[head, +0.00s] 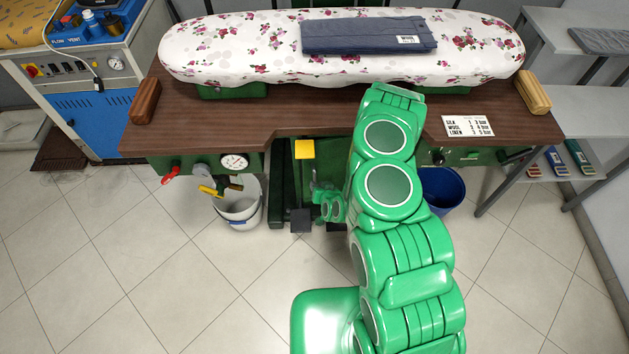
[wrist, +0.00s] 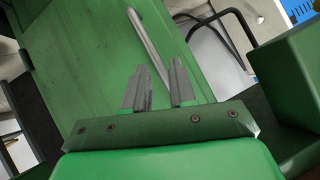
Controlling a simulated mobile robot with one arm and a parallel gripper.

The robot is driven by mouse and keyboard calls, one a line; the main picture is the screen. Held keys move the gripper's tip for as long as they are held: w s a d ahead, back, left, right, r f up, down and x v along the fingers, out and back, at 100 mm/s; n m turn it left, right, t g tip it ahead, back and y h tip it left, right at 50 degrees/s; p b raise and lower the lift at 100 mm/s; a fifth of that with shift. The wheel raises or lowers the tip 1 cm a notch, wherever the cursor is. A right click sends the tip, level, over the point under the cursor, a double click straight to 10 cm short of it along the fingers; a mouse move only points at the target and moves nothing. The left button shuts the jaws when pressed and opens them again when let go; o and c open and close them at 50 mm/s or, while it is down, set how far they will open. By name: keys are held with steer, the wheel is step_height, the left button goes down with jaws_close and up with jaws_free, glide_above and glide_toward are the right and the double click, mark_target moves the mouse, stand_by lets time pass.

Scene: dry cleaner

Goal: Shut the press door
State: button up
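The press door looks to be the broad green panel (wrist: 85,65) filling the left and middle of the wrist view. A grey metal bar handle (wrist: 147,40) slants across it. My gripper (wrist: 158,85) shows two grey fingers with a gap between them. The handle's lower end reaches toward this gap; I cannot tell whether the fingers touch it. In the head view my green arm reaches down below the brown press table (head: 330,122), with my gripper (head: 322,192) small beneath its front edge. How far the door stands open is not clear there.
A floral padded board (head: 240,50) with a folded dark garment (head: 365,36) tops the table. A white bucket (head: 240,205) and a blue bin (head: 443,188) stand below. Metal shelves (head: 520,108) are at right. The tiled floor in front is clear.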

mark_target(315, 180)
steer(key=shift+w+a+f+n+t+y, duration=0.25)
steer(key=shift+w+f+n, duration=0.45)
steer(key=shift+w+n, duration=0.25)
steer(key=shift+w+a+f+n+t+y, duration=0.1)
steer(key=shift+w+f+n+t+y, duration=0.2)
steer(key=shift+w+f+n, duration=0.45)
steer(key=shift+w+a+f+n+t+y, duration=0.25)
steer(key=shift+w+f+n, duration=0.35)
steer(key=shift+w+n, duration=0.45)
steer(key=shift+s, duration=0.1)
jaws_close()
